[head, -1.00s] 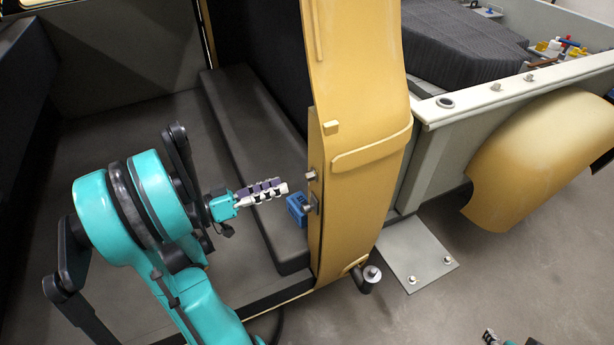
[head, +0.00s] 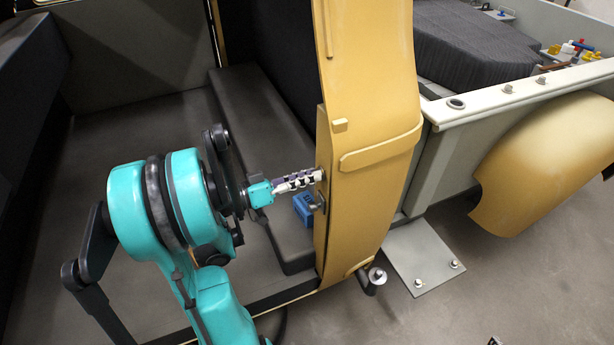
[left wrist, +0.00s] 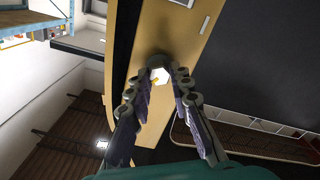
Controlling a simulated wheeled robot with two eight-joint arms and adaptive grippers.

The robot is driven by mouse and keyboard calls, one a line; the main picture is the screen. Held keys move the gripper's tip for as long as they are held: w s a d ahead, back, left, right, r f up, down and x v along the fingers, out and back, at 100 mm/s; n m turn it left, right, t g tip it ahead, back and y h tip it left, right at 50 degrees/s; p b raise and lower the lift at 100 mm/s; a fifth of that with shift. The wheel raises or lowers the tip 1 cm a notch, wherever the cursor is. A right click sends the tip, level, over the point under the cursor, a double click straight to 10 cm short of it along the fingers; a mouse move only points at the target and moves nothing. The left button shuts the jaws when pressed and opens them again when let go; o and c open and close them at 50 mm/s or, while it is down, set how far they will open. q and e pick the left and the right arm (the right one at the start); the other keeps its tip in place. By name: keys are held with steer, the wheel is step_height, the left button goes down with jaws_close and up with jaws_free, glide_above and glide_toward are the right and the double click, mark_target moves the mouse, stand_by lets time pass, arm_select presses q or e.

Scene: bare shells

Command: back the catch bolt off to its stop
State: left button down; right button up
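The catch bolt (left wrist: 160,74) shows in the left wrist view as a bright hex head on the edge of the tan door panel (left wrist: 190,45). The tips of my left gripper (left wrist: 158,79) stand on either side of the head. I see no clear grip on it. In the head view my left gripper (head: 318,176) reaches the door's edge (head: 365,115), and its fingertips hide the bolt. Just below sit a small metal fitting (head: 319,206) and a blue block (head: 303,208). Only a scrap of my right gripper (head: 495,341) shows at the bottom edge.
A dark padded sill (head: 265,125) runs behind my left gripper. A grey wall rim with bolts (head: 520,88) and a tan fender (head: 545,165) stand to the right. A floor plate (head: 423,255) and a post (head: 375,281) are near the door's foot. Open floor lies at lower right.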

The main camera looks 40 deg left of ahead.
arm_select(q)
steer(key=shift+n, duration=0.3)
steer(key=n+b, duration=0.1)
steer(key=n, duration=0.7)
steer(key=n+b, duration=0.1)
steer(key=n, duration=0.7)
steer(key=n+b, duration=0.1)
steer(key=n, duration=0.6)
steer(key=shift+f+n+b, duration=0.25)
steer(key=shift+n+b, duration=0.05)
steer(key=shift+n, duration=0.1)
stand_by(0.5)
steer(key=c, duration=1.4)
jaws_free()
steer(key=shift+o, duration=0.2)
steer(key=shift+s, duration=0.1)
